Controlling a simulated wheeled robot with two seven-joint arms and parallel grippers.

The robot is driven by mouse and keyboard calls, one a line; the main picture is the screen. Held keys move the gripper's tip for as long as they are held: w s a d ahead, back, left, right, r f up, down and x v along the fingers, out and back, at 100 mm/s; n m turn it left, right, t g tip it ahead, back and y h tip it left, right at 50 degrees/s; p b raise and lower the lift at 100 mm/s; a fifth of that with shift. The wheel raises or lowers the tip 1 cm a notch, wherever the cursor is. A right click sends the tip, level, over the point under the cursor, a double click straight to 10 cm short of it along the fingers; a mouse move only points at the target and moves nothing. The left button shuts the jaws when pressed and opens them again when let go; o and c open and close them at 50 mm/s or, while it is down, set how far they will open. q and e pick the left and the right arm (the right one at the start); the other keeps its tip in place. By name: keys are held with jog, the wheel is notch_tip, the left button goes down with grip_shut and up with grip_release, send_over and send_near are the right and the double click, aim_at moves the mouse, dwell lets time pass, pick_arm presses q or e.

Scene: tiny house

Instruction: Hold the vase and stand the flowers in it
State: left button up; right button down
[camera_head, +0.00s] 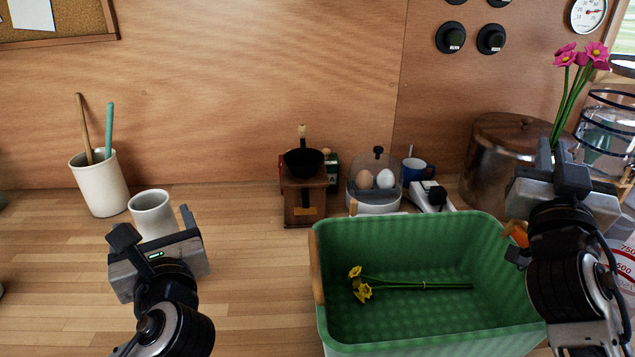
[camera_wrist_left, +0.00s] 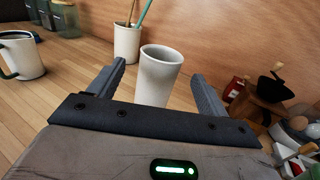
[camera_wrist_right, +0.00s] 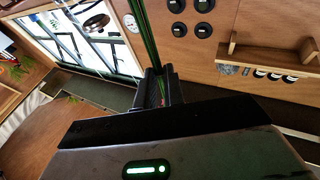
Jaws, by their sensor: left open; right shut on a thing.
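The vase (camera_head: 153,212) is a plain whitish cup shape standing upright on the counter at left. My left gripper (camera_head: 155,227) is open in front of it. In the left wrist view the vase (camera_wrist_left: 158,76) stands between the two spread fingers (camera_wrist_left: 160,85), with no visible grip. My right gripper (camera_head: 560,155) is shut on the green stems of the pink flowers (camera_head: 583,57), held up above the right end of the green basket. The stems (camera_wrist_right: 146,35) run up from the fingers (camera_wrist_right: 158,85) in the right wrist view. Yellow flowers (camera_head: 362,290) lie in the basket.
The green basket (camera_head: 340,230) stands front right. A utensil crock (camera_head: 99,185) stands behind the vase. A coffee grinder (camera_head: 304,190), an egg cooker (camera_head: 374,185) and a large pot (camera_head: 500,145) line the wall. Counter between vase and basket is clear.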

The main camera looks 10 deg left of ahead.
aim_at(152, 216)
pick_arm(q)
jog(key=x, duration=0.6)
jog(key=c, duration=1.3)
jog(key=shift+o, duration=0.2)
jog(key=o, duration=1.3)
jog(key=shift+c, duration=0.2)
